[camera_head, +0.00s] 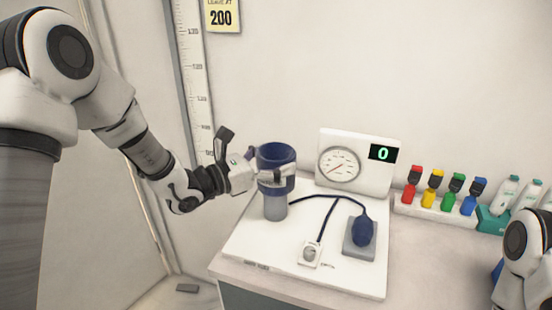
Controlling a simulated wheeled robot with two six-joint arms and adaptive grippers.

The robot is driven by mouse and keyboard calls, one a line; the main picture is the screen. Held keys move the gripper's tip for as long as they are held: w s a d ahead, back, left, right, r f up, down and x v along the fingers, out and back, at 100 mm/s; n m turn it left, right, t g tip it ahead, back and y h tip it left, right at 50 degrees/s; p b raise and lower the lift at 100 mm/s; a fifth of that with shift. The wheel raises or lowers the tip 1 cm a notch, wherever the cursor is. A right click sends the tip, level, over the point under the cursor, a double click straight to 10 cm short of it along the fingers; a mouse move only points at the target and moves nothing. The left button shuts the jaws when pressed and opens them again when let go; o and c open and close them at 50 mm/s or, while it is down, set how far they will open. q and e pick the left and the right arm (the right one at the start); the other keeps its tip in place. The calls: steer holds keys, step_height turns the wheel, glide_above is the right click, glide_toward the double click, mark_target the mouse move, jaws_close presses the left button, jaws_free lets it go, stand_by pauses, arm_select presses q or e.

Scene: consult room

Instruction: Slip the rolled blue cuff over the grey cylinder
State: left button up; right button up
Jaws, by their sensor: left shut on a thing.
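The rolled blue cuff (276,154) is a dark blue ring with its open top showing. The grey cylinder (275,208) stands upright on the white board, directly below the cuff. My left gripper (278,177) is shut on the cuff and reaches it from the left. The cylinder's top is hidden by the cuff and the gripper, so I cannot tell whether the cuff is around it or just above it. Part of my right arm shows at the lower right edge; its gripper is not in view.
The white board (255,248) also carries a dark blue bulb (362,231) on a grey pad, a small white valve box (310,253) and dark tubing. A gauge box (350,164) reading 0 stands behind. Several coloured bottles (436,186) line the right.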

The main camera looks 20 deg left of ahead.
arm_select(q)
steer(key=shift+f+b, duration=4.15)
steer(key=shift+f, duration=0.25)
steer(key=o, duration=1)
steer(key=v, duration=1)
steer(key=shift+s+a+r, duration=0.1)
steer(key=shift+a, duration=0.1)
steer(key=shift+v, duration=0.8)
steer(key=shift+d, duration=0.1)
